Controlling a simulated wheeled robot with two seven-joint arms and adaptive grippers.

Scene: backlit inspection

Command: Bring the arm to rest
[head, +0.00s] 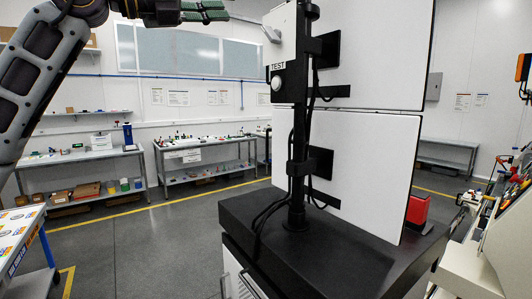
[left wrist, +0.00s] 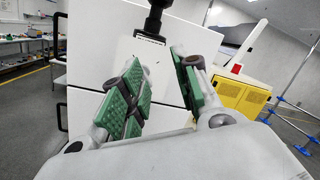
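My left arm rises along the left side of the head view. Its left gripper (head: 205,9) is at the top edge, partly cut off, left of the white panels. In the left wrist view the two green-padded fingers of this gripper (left wrist: 158,90) stand apart with nothing between them. A white panel (left wrist: 90,60) is behind them; the distance to it is hard to tell. My right gripper is in neither view.
Two white panels (head: 362,170) hang on a black post (head: 298,150) above a black-topped cabinet (head: 330,262). A box marked TEST with a round button (head: 276,84) is beside the post. Benches (head: 205,155) line the back wall. Open floor (head: 150,240) lies left of the cabinet.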

